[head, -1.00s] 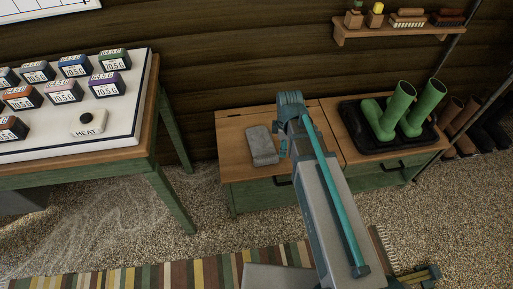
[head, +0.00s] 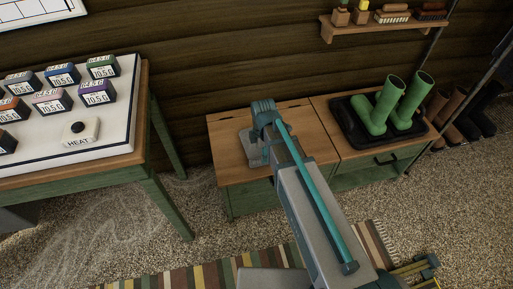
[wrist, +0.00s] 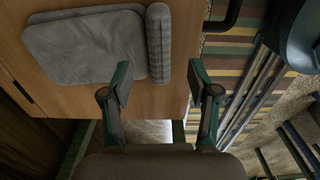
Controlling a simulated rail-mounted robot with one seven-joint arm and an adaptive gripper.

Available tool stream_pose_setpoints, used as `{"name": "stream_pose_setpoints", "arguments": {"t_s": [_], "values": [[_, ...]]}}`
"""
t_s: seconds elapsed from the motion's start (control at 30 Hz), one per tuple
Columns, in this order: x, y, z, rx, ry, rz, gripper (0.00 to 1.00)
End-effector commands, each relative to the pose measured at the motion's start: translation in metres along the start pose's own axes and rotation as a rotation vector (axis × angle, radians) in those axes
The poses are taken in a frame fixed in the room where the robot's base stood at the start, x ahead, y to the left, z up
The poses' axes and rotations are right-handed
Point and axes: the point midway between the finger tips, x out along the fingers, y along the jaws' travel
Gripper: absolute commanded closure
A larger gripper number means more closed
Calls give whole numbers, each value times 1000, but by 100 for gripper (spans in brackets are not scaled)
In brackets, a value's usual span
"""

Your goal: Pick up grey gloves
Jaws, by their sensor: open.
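The grey gloves (head: 245,143) lie on the left part of the wooden top of a low green cabinet, partly hidden behind my arm in the head view. In the wrist view they show as a flat grey pad (wrist: 85,48) with a thicker ribbed roll (wrist: 158,42) at its right end. My gripper (wrist: 160,80) is open and empty, its two green-edged fingers spread apart. In the picture the fingers are below the gloves, with the roll above the gap between them. I see no contact with the gloves.
Green boots (head: 389,105) stand in a black tray (head: 349,128) on the right of the cabinet top (head: 222,128). A table (head: 147,108) with labelled boxes and a heat button stands at left. A wall shelf (head: 372,28) holds brushes. A striped rug (head: 205,274) lies in front.

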Motion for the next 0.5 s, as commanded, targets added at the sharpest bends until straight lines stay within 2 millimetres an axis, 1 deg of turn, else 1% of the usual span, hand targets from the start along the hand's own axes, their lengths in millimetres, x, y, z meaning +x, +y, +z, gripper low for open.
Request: {"name": "stream_pose_setpoints", "arguments": {"t_s": [0.03, 0.1, 0.23, 0.33, 0.5], "values": [[9, 0, 0, 0, 0, -2, 40], [19, 0, 0, 0, 0, -3, 40], [35, 0, 0, 1, 0, -2, 40], [39, 0, 0, 1, 0, -1, 40], [39, 0, 0, 1, 0, 0, 40]]}}
